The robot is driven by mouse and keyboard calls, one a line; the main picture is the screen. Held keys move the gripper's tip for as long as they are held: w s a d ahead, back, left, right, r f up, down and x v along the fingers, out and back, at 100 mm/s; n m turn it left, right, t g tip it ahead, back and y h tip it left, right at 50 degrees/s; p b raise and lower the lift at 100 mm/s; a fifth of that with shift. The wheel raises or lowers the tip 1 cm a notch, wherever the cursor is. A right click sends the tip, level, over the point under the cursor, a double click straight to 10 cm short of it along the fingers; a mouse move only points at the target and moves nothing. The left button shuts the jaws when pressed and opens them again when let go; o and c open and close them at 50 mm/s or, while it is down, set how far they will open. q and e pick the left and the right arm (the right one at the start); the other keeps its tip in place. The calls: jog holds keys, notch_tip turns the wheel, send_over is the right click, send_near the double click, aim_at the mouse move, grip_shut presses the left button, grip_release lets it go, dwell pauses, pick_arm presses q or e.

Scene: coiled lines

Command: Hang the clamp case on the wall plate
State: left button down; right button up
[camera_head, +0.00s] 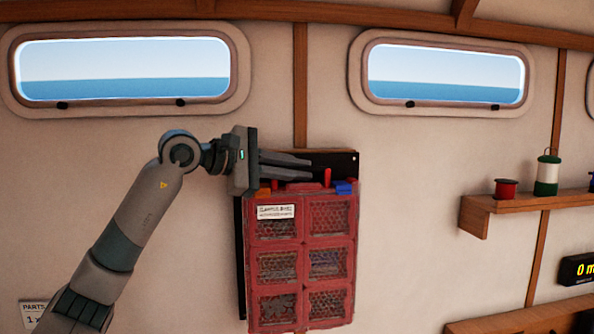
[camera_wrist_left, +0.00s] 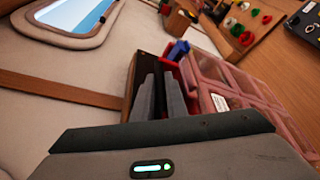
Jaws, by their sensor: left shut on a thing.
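The red clamp case (camera_head: 302,243) hangs upright, with mesh-fronted compartments and a white label at its upper left. It also shows in the left wrist view (camera_wrist_left: 208,78). The dark wall plate (camera_head: 343,160) is behind it, showing above the case's top and along its left side. My left gripper (camera_head: 312,167) is shut on the case at its top edge, its fingers pointing right. The exact grip is partly hidden, and I cannot tell whether the case is hooked on the plate. My right gripper is not in view.
A wooden shelf (camera_head: 540,203) on the right carries a red spool (camera_head: 507,189) and a green-and-white container (camera_head: 547,174). A black display (camera_head: 577,269) is below it. Two windows (camera_head: 124,68) are above. The wall between case and shelf is clear.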

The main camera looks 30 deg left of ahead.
pick_arm(q)
jog(key=shift+w+a+r, duration=0.2)
jog(key=shift+a+r, duration=0.05)
jog(key=shift+r, duration=0.05)
dwell(0.9)
jog(key=shift+f+b, duration=0.8)
jog(key=shift+f, duration=0.35)
dwell(0.6)
jog(key=shift+d+f, duration=0.1)
jog(key=shift+f, duration=0.15)
dwell(0.5)
jog(key=c, duration=1.7)
grip_release()
jog(key=shift+f, duration=0.1)
